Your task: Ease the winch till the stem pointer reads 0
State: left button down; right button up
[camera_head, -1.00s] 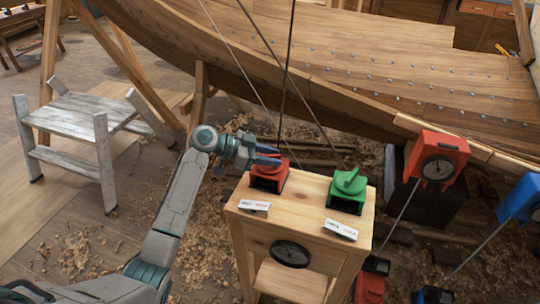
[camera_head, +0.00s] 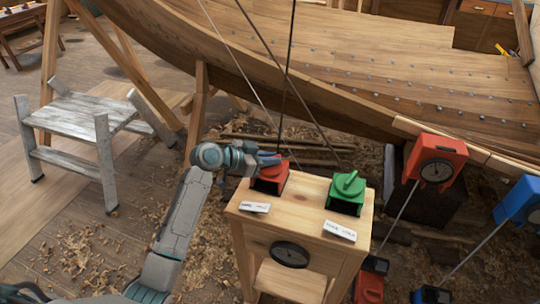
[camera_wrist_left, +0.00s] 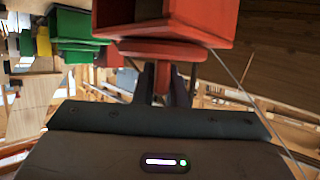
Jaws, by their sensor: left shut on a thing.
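A red winch (camera_head: 269,177) sits at the left of the wooden stand's top (camera_head: 300,196), with a white label (camera_head: 255,207) in front of it. My left gripper (camera_head: 268,160) is shut on the red winch's handle; the wrist view shows the red handle (camera_wrist_left: 162,75) between its fingers (camera_wrist_left: 163,92). A green winch (camera_head: 347,192) stands to the right on the same stand, with its own label. My right gripper is not in view.
The planked hull (camera_head: 400,75) fills the back, with lines running up from near the winches. A red gauge box (camera_head: 437,160) and a blue one (camera_head: 521,200) stand on the right. A grey wooden step stool (camera_head: 75,125) is at left. Wood shavings cover the floor.

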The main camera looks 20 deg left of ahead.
pick_arm(q)
jog(key=shift+r+n+t+y+p, duration=0.2)
jog(key=shift+n+t+y+p, duration=0.2)
jog(key=shift+n, duration=0.1)
jog(key=shift+n+t+y+p, duration=0.6)
jog(key=shift+n+y+p, duration=0.2)
jog(key=shift+p, duration=0.05)
jog(key=shift+n+t+y+p, duration=0.6)
jog(key=shift+n+y+p, duration=0.3)
jog(key=shift+p, duration=0.25)
jog(key=shift+f+n+t+y+p, duration=0.15)
jog(key=shift+n+t+y+p, duration=0.15)
jog(key=shift+n+y+p, duration=0.45)
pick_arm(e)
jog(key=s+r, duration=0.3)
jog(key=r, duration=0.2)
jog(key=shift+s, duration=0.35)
pick_arm(q)
jog(key=c, duration=1.5)
grip_release()
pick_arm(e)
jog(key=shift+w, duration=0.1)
